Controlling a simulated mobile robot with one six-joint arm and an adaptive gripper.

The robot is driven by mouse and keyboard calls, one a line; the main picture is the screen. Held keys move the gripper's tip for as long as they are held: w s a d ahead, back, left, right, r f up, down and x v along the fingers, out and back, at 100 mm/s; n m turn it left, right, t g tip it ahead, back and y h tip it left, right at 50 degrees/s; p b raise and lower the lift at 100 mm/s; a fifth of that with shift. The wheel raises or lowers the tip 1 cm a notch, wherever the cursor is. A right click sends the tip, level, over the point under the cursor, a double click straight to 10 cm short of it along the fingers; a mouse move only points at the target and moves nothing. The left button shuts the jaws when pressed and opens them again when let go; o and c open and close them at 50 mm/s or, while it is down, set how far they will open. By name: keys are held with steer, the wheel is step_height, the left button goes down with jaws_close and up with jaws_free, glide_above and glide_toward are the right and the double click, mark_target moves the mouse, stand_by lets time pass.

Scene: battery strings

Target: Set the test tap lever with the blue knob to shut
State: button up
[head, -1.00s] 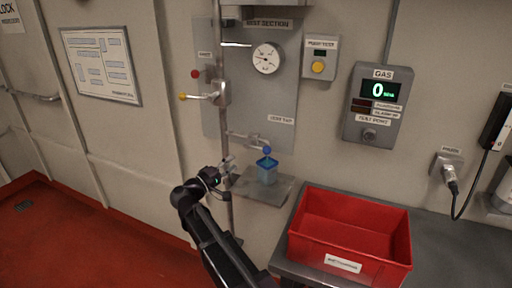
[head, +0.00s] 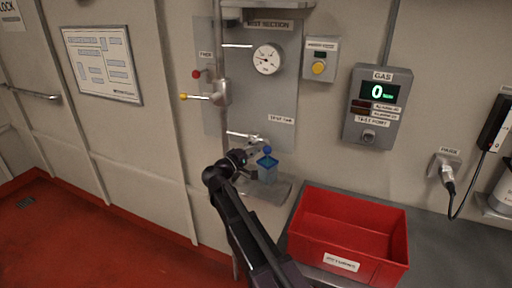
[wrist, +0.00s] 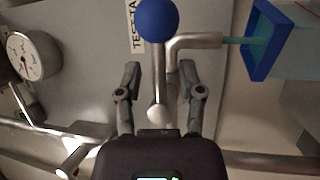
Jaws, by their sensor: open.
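The test tap's blue knob (head: 267,149) sits low on the grey panel, and it shows large in the wrist view (wrist: 158,20). Its metal lever (wrist: 159,88) runs from the knob down between my fingers to a rounded pivot. My gripper (wrist: 160,72) is open, one finger on each side of the lever, with gaps visible on both sides. In the head view my gripper (head: 247,161) is just left of the knob and partly hides the tap. The tap's bent spout (wrist: 198,41) points to a blue-rimmed cup (head: 267,172), with a teal strip between them.
The cup stands on a small grey shelf (head: 278,191). A red bin (head: 343,258) is on the bench at right. Above are a red-knobbed lever (head: 196,74), a yellow-knobbed lever (head: 184,97) and a pressure gauge (head: 268,59).

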jaws_close()
